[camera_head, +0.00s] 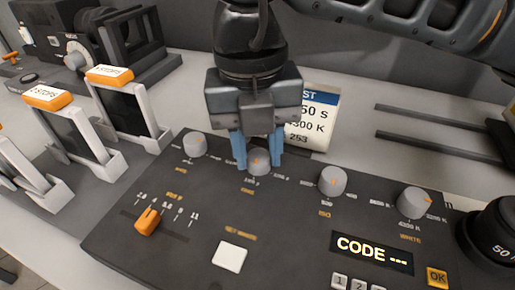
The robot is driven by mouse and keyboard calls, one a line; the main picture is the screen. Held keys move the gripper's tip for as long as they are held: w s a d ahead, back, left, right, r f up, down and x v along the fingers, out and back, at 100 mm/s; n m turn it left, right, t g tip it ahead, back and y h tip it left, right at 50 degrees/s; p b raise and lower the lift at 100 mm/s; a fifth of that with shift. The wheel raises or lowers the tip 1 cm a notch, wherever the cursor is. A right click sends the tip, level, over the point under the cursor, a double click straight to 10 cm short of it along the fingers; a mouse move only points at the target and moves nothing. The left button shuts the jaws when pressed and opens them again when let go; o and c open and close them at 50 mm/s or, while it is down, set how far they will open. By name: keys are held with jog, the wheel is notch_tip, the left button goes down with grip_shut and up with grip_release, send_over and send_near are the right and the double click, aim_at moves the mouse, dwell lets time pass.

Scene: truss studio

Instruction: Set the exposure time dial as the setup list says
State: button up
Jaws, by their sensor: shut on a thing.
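My gripper (257,160) points down with its blue fingers on both sides of a grey dial (259,167) on the dark console (190,240). It is shut on this dial, and an orange mark shows on the dial's top. Small labels beside the dial are too small to read surely. The setup list (318,115) is a white card with a blue header, standing behind the console. My gripper hides its left part; "50 S", "300 K" and "253" can be read on it.
Other grey dials stand at left (195,144), right (332,181) and far right (413,202). An orange slider (147,221), a white button (229,256) and a display reading "CODE ---" (371,253) are nearer. Filter frames (125,108) stand at left. A black lens (495,235) is at right.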

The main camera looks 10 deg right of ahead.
jog(key=n+b, duration=0.1)
jog(key=b, duration=0.1)
jog(key=n+b, duration=0.2)
jog(key=shift+f, duration=0.3)
jog(key=n+b, duration=0.4)
jog(key=shift+n, duration=0.3)
jog(key=n+b, duration=0.3)
jog(key=n, duration=0.1)
jog(key=shift+r, duration=0.15)
jog(key=shift+r+n+t+b, duration=0.15)
jog(key=shift+n+b, duration=0.2)
jog(key=shift+n, duration=0.5)
jog(key=shift+n+t+b, duration=0.15)
jog(key=shift+n+b, duration=0.15)
jog(key=shift+n, duration=0.55)
jog(key=o, duration=1)
jog(key=shift+o, duration=0.2)
